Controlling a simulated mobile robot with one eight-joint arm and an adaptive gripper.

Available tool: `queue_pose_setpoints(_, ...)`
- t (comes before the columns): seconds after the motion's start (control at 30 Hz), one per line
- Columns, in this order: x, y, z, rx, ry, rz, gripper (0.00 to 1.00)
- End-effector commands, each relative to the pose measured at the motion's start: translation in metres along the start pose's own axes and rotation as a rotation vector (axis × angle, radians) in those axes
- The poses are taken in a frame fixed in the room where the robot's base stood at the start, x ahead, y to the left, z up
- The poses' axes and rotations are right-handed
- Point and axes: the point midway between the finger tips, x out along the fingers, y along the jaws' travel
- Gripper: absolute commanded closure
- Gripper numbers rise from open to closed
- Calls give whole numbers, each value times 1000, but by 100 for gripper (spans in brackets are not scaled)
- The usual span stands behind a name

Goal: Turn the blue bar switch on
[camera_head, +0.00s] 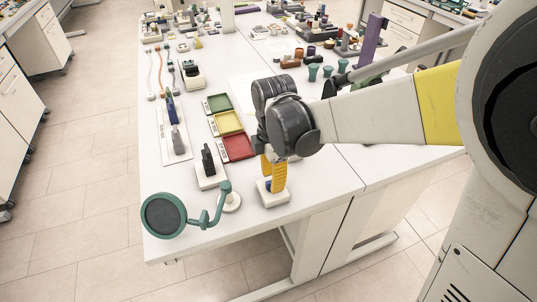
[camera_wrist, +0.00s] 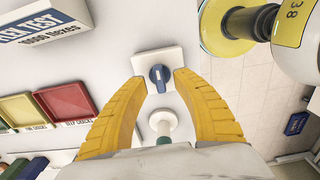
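The blue bar switch (camera_wrist: 159,78) is a dark blue knob with a raised bar on a square white plate. In the wrist view its bar points roughly up and down the picture. My gripper (camera_wrist: 160,80) has its two yellow fingers spread, one on each side of the switch, with a gap to the blue knob. Nothing is held. In the head view my gripper (camera_head: 271,176) points down over the switch's white base (camera_head: 274,199) near the table's front edge. The fingers mostly hide the knob there. I cannot tell whether the switch is on.
A green round mirror-like piece (camera_head: 164,215) on a bent arm stands at the front left corner. A white block with a black lever (camera_head: 209,163) stands left of my gripper. Green, yellow and red trays (camera_head: 238,149) lie behind. The front table edge is close.

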Motion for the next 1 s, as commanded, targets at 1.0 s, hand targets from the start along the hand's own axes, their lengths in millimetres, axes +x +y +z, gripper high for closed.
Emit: queue_pose_setpoints(1.0, 15, 0, 0, 47, 0, 0, 100)
